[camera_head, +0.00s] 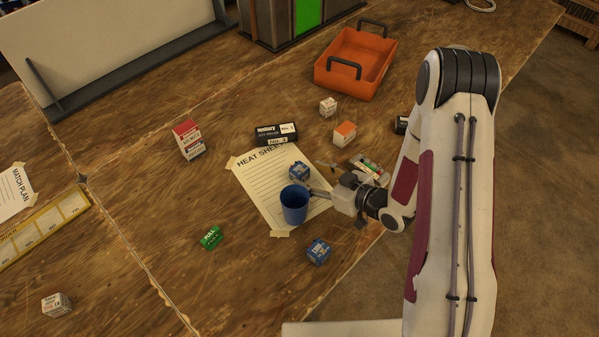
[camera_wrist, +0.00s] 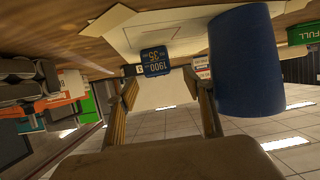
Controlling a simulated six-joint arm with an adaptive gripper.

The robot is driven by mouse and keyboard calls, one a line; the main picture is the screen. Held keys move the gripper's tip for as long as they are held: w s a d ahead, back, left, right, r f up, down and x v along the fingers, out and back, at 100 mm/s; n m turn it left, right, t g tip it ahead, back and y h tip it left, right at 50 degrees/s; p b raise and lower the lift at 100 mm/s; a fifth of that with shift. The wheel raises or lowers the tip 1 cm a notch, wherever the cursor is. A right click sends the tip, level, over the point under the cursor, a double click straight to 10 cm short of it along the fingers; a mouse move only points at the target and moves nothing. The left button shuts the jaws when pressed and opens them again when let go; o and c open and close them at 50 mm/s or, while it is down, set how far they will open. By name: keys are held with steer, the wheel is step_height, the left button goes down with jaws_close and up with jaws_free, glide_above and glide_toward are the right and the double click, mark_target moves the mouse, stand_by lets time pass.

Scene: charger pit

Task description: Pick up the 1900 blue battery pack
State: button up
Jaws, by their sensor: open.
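The blue battery pack marked 1900 (camera_wrist: 155,61) is ahead of my gripper in the wrist view, whose picture is upside down. In the head view, a blue pack (camera_head: 299,170) sits on the heat sheet just behind the blue mug; its print is too small to read, but its place matches. My gripper (camera_head: 318,191) is low over the sheet's right side, right of the mug and nearer than the pack. Its fingers (camera_wrist: 160,77) are open and empty, with the pack beyond their tips. A second blue pack (camera_head: 318,251) lies on the bare table in front.
The blue mug (camera_head: 295,205) stands close beside the fingers and fills the right of the wrist view (camera_wrist: 246,62). The heat sheet (camera_head: 262,188) lies taped down. A black pack (camera_head: 276,134) lies behind. An orange tray (camera_head: 356,62) is at the back; a green pack (camera_head: 211,238) is left.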

mark_target(303, 170)
steer(key=shift+w+a, duration=0.15)
steer(key=shift+w, duration=0.05)
steer(key=shift+a+f, duration=0.1)
steer(key=shift+x, duration=2.55)
steer(key=shift+w, duration=0.1)
steer(key=c, duration=1.3)
